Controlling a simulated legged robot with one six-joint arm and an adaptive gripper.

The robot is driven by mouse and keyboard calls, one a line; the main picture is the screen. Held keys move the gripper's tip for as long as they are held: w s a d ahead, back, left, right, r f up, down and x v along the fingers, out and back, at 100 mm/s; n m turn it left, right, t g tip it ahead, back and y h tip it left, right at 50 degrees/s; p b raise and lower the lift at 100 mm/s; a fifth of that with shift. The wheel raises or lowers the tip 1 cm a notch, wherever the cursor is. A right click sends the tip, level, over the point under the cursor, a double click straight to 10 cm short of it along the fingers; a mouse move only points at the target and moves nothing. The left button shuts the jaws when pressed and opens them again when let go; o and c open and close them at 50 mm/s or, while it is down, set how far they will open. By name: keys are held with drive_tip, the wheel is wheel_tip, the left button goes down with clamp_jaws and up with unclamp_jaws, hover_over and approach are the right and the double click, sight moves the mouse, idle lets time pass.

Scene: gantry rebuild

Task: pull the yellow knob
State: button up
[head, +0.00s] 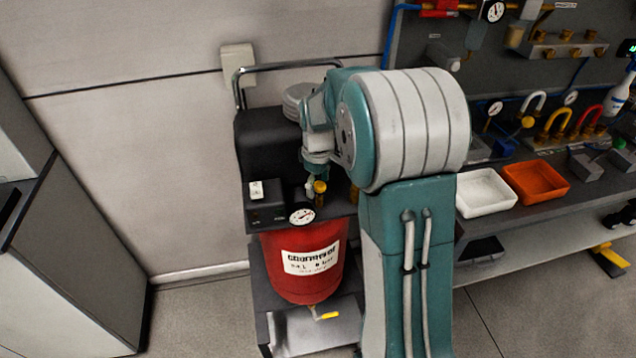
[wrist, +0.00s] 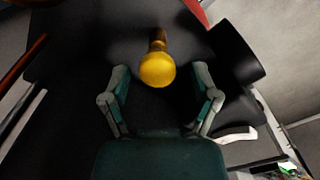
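The yellow knob (wrist: 157,70) is round, on a short brass stem, in the upper middle of the wrist view. A small brass-yellow knob (head: 320,187), which looks like the same one, stands on the dark top of the compressor unit in the head view. My gripper (wrist: 161,74) is open, one finger on each side of the knob, with visible gaps to both. The knob lies between the fingertips in the picture; its depth relative to them is hard to tell. In the head view my gripper (head: 310,186) points down beside the knob, partly hidden by my arm.
A gauge (head: 302,216) and a switch box (head: 265,200) sit close to the knob. A red tank (head: 302,265) with a yellow valve handle (head: 329,316) is below. A bench with a white tray (head: 484,192) and an orange tray (head: 536,183) stands to the right.

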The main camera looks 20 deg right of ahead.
sight(319, 183)
drive_tip(key=shift+d, duration=0.15)
clamp_jaws()
drive_tip(key=shift+r, duration=0.7)
drive_tip(key=shift+o, duration=1.2)
unclamp_jaws()
wheel_tip(319, 183, up, 12)
drive_tip(key=shift+f, duration=0.1)
